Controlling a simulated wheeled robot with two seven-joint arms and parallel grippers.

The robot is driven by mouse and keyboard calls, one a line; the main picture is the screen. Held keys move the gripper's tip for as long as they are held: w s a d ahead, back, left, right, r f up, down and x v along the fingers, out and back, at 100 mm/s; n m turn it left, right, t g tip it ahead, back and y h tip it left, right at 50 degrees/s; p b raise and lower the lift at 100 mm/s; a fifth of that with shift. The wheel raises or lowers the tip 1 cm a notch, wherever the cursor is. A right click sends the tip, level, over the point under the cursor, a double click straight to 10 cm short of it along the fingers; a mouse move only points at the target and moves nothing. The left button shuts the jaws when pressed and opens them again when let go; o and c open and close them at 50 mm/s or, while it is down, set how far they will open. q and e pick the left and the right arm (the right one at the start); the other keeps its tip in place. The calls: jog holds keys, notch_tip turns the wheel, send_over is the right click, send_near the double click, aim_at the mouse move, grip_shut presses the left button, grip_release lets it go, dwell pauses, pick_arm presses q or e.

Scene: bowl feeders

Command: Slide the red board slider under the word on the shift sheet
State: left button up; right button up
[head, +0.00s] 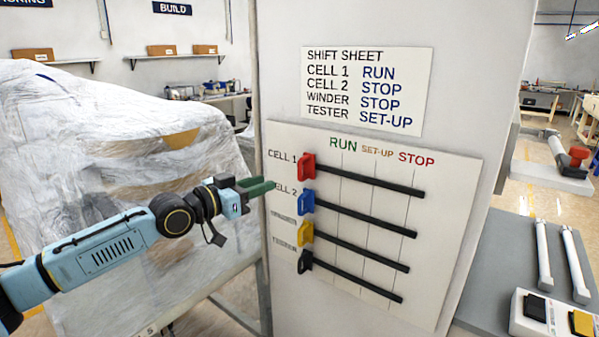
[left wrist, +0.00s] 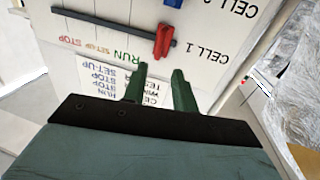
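The red slider (head: 306,166) sits at the left end of the CELL 1 track (head: 370,180), left of the RUN column, on the white board (head: 440,240). The shift sheet (head: 367,90) above reads CELL 1 RUN. My left gripper (head: 262,187) is at the board's left edge, left of the red slider and slightly lower. In the left wrist view, its green fingers (left wrist: 158,88) are apart with nothing between them. The red slider (left wrist: 162,40) shows upside down beyond the fingertips, apart from them. My right gripper is not in view.
Below are the blue slider (head: 306,202), yellow slider (head: 306,234) and black slider (head: 305,262), each at the left end of its own track. A plastic-wrapped load (head: 100,170) stands left behind my arm. A grey table (head: 500,270) with a switch box is at right.

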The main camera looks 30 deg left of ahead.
aim_at(300, 174)
pick_arm(q)
jog(key=x, duration=1.2)
jog(key=shift+w+p, duration=0.15)
jog(key=shift+p, duration=0.2)
jog(key=shift+f, duration=0.1)
grip_shut()
